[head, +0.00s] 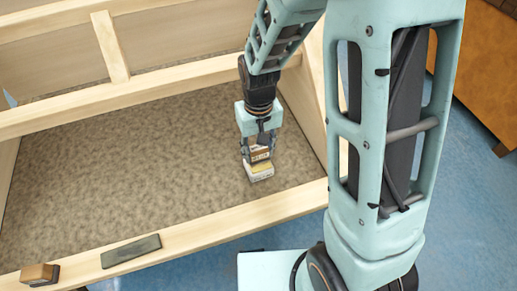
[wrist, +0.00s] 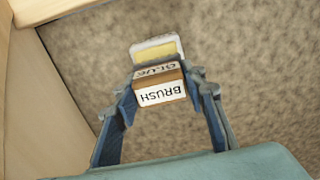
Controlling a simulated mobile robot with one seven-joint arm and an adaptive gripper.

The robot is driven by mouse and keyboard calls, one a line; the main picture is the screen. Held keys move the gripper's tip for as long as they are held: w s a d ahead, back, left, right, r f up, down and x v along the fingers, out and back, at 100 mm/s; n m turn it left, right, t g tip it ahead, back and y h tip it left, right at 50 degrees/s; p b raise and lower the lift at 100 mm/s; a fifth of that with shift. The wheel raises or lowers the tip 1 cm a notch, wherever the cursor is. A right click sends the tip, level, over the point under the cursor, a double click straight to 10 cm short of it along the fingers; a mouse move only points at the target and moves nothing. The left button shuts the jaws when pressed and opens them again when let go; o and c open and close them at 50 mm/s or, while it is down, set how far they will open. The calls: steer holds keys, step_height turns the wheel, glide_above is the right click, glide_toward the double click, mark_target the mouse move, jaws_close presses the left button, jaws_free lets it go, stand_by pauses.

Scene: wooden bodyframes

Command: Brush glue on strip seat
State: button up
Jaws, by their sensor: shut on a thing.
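My gripper (head: 259,155) is shut on a brown block-shaped glue brush (wrist: 160,88), whose white label reads "BRUSH" and whose other face reads "GLUE". The brush (head: 260,153) is between the fingers, above the brownish mottled panel inside the wooden frame, near its right side. A pale part with a yellow face (wrist: 157,49) shows just beyond the brush, and below it in the head view (head: 259,173); I cannot tell whether it is the brush's own end or a separate piece. No strip seat is clearly marked out in either view.
The mottled panel (head: 110,165) is bare around the gripper. The front wooden rail (head: 220,222) carries a flat dark grey-green strip (head: 131,252) and a small brown block (head: 40,275) at the left. A slanted wooden side (head: 302,110) bounds the panel at right.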

mark_target(259, 147)
steer(key=shift+f+b, duration=0.3)
steer(key=shift+f, duration=0.15)
stand_by(1.1)
steer(key=shift+r+p, duration=2.85)
steer(key=shift+r, duration=0.75)
steer(key=w+d+r+m, duration=0.4)
steer(key=w+d+r, duration=0.6)
steer(key=d+r, duration=0.25)
steer(key=s+r+p, duration=0.1)
steer(key=p, duration=0.3)
steer(key=s+a+r+p, duration=0.1)
steer(key=r+p, duration=0.1)
steer(key=p, duration=0.3)
steer(key=s+r+p, duration=0.1)
steer(key=p, duration=0.4)
steer(key=shift+a+r, duration=0.2)
steer(key=shift+a, duration=0.05)
